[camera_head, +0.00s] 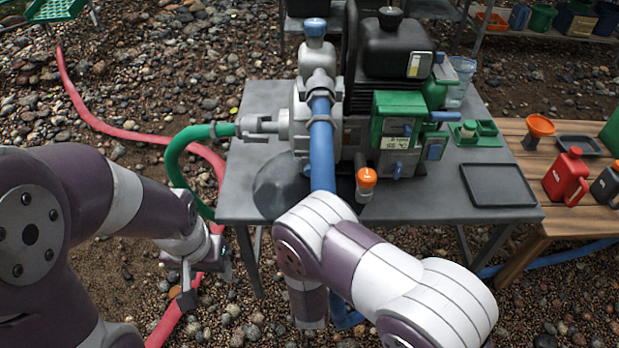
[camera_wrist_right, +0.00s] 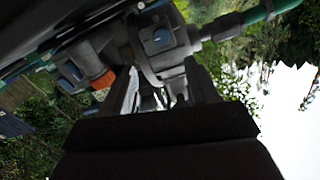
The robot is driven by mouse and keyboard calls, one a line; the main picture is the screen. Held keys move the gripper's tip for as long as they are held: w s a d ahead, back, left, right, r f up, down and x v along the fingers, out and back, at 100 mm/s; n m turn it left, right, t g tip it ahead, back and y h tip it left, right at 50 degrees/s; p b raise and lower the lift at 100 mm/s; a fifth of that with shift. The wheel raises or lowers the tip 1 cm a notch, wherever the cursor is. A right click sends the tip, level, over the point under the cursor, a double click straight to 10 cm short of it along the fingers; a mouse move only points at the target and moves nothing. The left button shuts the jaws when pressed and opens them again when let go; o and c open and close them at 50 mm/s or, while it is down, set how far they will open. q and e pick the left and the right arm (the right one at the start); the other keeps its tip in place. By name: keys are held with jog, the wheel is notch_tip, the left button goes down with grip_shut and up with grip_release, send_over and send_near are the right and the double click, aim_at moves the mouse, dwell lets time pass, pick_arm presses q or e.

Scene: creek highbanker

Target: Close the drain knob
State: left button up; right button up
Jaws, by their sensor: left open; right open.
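The grey pump (camera_head: 300,125) with its engine stands on the metal table. In the head view my right arm hides this gripper and that part of the pump. My left gripper (camera_head: 207,282) is open and empty, left of the table's front edge.
The metal table (camera_head: 235,190) carries an orange-capped fitting (camera_head: 366,178) and a black tray (camera_head: 484,185). A blue hose (camera_head: 321,150) and a green hose (camera_head: 180,150) join the pump. A wooden bench (camera_head: 530,195) with a red can (camera_head: 566,176) stands right. A red hose (camera_head: 85,110) crosses the gravel.

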aim_at(311, 174)
jog(key=w+b, duration=0.2)
jog(key=w, duration=1)
jog(key=shift+w, duration=0.35)
jog(key=shift+r, duration=0.1)
jog(key=shift+a, duration=0.1)
jog(key=c, duration=1)
jog(key=shift+c, duration=0.2)
